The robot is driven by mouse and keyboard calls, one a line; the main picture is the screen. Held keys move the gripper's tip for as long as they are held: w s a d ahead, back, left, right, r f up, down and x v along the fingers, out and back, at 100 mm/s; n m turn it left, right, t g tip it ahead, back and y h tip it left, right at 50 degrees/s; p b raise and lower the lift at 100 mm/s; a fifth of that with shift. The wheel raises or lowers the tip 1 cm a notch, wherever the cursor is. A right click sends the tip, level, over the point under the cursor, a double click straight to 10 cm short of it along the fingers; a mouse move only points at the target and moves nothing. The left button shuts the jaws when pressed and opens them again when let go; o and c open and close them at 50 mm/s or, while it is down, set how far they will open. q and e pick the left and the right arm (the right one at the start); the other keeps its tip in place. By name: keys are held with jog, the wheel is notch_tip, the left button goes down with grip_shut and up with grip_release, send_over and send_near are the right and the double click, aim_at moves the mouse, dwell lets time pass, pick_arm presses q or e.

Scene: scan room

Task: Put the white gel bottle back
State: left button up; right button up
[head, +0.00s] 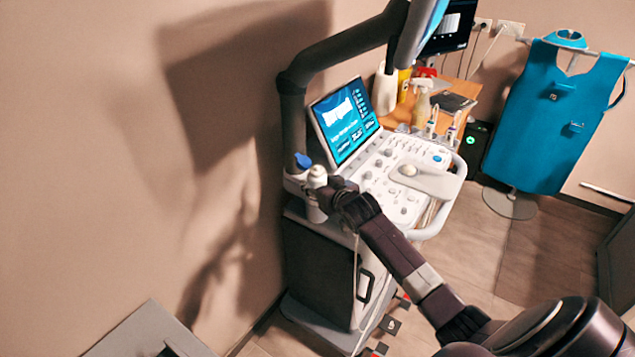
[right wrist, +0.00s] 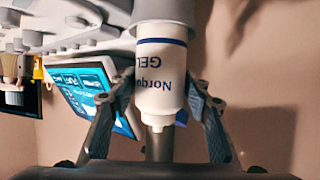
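The white gel bottle (head: 317,177) stands upright at the left rear corner of the ultrasound cart, where my right gripper (head: 333,190) partly covers it. In the right wrist view the bottle (right wrist: 162,82) appears upside down, its blue lettering reading "GEL". Its base end meets a grey round holder (right wrist: 165,12); how deep it sits is hard to tell. My left gripper is not in view.
A blue-capped container (head: 302,160) is close behind the bottle. The cart's tilted touchscreen (head: 346,120) and control panel (head: 395,180) lie to the right. A dark monitor arm (head: 292,110) rises near the wall. A wooden desk (head: 462,88) and teal apron (head: 555,120) are farther back.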

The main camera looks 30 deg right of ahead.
jog(key=shift+o, duration=1.2)
jog(key=shift+r, duration=0.1)
